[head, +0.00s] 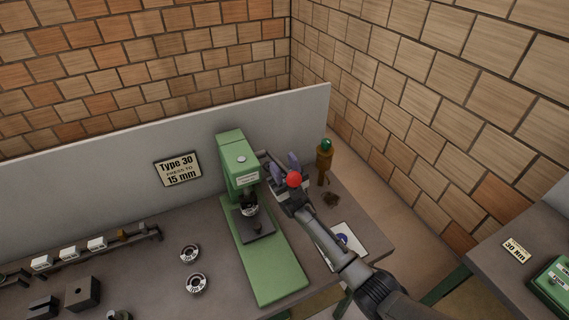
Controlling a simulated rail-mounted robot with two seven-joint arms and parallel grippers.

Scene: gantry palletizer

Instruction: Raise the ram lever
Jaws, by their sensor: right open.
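A green arbor press (238,160) stands on the grey bench. Its ram and a small dark plate sit over the long green base (268,262). A red ball knob (294,179), apparently the end of the ram lever, shows at the press's right side. Most of the lever is hidden by my right gripper (287,163). My right arm comes in from the lower right, and its open gripper is close beside the knob. I cannot tell whether the fingers touch the lever. My left gripper is not in view.
A brown bottle-like object with a green top (324,162) stands just right of the gripper. A white sheet with a blue disc (345,238) lies near the bench's right edge. Two rings (190,253) lie left of the press. A grey panel (90,185) backs the bench.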

